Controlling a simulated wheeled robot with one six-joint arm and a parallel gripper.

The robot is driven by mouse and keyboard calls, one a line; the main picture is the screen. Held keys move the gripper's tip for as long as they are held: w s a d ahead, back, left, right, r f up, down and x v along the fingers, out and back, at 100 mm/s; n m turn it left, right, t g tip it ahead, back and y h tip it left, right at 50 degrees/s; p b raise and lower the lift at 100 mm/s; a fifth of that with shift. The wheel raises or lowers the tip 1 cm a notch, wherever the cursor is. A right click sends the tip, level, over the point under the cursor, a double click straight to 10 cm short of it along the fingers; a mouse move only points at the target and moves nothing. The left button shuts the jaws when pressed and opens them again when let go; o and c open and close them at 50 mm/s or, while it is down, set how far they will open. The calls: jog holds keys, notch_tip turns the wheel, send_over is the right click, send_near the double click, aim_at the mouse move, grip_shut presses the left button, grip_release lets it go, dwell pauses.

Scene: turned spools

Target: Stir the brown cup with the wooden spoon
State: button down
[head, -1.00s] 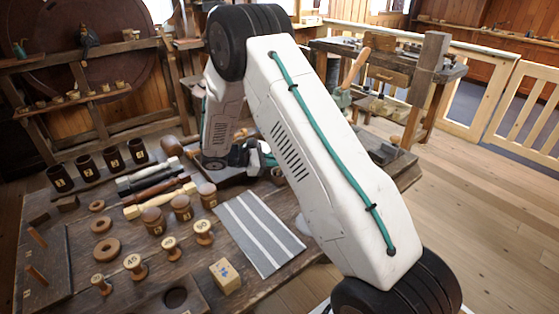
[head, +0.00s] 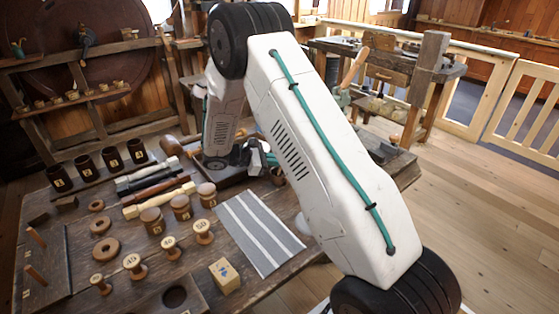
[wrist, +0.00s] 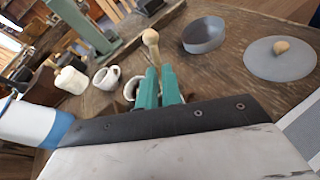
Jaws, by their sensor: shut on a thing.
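My gripper (wrist: 160,88) has teal fingers, closed on a wooden spoon (wrist: 151,42). The spoon's pale rounded end and a short length of its stem show beyond the fingertips; the rest is hidden. A cup (wrist: 130,90) stands just behind and left of the fingers, partly covered, its rim and dark inside showing. I cannot tell whether the spoon is inside it. In the head view my gripper (head: 257,160) is mostly hidden behind my arm. A small brown cup (head: 278,176) shows beside it, partly hidden by the arm.
In the wrist view, a white mug (wrist: 105,79) and a pale pot (wrist: 70,81) stand left. A grey round dish (wrist: 204,36) and a grey lid with wooden knob (wrist: 272,62) lie right. In the head view, a striped cloth (head: 258,232) and several spools (head: 134,266) lie nearer.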

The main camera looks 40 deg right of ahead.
jog(key=shift+r, duration=2.1)
notch_tip(320, 180, up, 5)
